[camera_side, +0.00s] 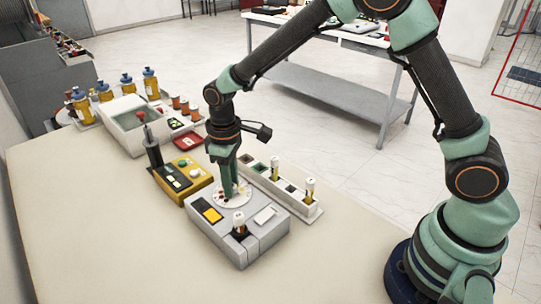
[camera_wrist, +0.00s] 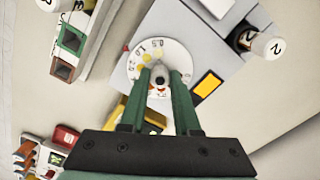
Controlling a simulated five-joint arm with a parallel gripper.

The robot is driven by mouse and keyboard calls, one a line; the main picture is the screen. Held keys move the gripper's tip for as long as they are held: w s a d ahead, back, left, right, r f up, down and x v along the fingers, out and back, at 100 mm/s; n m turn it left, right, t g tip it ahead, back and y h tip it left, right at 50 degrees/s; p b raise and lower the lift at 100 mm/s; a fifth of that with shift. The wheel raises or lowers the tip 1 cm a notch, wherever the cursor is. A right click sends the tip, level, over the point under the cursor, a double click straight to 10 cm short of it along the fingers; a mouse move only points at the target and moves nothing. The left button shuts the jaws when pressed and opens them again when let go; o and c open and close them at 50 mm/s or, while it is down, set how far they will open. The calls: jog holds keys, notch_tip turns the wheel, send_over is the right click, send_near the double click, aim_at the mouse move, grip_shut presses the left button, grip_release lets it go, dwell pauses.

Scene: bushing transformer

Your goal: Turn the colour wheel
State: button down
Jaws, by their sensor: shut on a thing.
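The colour wheel (camera_wrist: 148,58) is a white disc with printed numbers, on top of a grey device (camera_side: 248,236). In the side view the wheel (camera_side: 222,200) shows partly behind my gripper. My gripper (camera_wrist: 161,80) points down over the wheel, and its two green fingers are shut on the small pale knob (camera_wrist: 159,73) at the wheel's middle. In the side view my gripper (camera_side: 230,192) stands upright over the wheel, and the knob is hidden between the fingers.
A white rack (camera_side: 282,194) with vials runs behind. A yellow device (camera_side: 180,180) and a grey basin (camera_side: 133,122) stand to the left. The table's front is clear.

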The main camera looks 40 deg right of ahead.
jog(key=shift+w+d+r+m, duration=0.1)
jog(key=shift+w+m, duration=0.05)
jog(key=shift+m, duration=1.85)
jog(key=c, duration=0.6)
grip_release()
jog(key=shift+c, duration=0.2)
notch_tip(320, 180, up, 12)
